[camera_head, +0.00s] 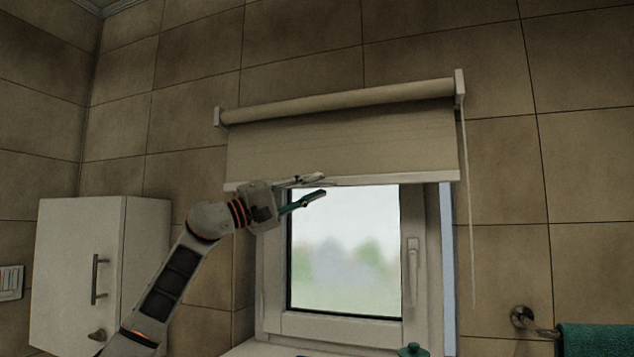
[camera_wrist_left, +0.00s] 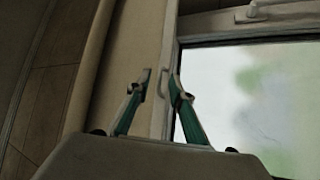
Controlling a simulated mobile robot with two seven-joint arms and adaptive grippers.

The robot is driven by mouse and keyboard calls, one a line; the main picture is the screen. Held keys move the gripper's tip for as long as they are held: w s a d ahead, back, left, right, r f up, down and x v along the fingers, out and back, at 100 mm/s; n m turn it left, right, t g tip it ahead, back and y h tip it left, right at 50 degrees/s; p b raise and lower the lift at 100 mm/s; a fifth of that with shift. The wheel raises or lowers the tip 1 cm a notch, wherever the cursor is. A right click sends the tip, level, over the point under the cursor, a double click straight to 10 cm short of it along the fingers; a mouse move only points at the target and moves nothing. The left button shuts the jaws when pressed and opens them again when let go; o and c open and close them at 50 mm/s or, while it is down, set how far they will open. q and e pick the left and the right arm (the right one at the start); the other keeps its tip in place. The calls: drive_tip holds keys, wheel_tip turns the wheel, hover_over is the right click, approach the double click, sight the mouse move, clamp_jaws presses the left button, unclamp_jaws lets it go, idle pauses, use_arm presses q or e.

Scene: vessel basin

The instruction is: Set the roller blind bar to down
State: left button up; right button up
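The roller blind (camera_head: 340,140) hangs partly lowered over the top of the window, its beige fabric ending in a pale bottom bar (camera_head: 420,178). My left gripper (camera_head: 319,187) is at the bar, left of its middle. One finger shows at the bar's height and the teal finger shows just below it. In the left wrist view the two fingertips (camera_wrist_left: 160,76) are apart, with the pale bar (camera_wrist_left: 168,50) showing between them. I cannot tell whether either finger touches it. My right gripper is in neither view.
The window (camera_head: 345,260) below has a handle (camera_head: 412,270) on its right frame. A cord (camera_head: 468,200) hangs right of the blind. A white cabinet (camera_head: 75,270) is on the left. A green towel (camera_head: 600,341) hangs on a rail at lower right.

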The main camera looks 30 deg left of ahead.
use_arm(q)
drive_tip(key=shift+w+d+r, duration=0.2)
drive_tip(key=shift+w+d, duration=0.15)
drive_tip(key=shift+w, duration=0.15)
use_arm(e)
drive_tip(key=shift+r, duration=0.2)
use_arm(q)
clamp_jaws()
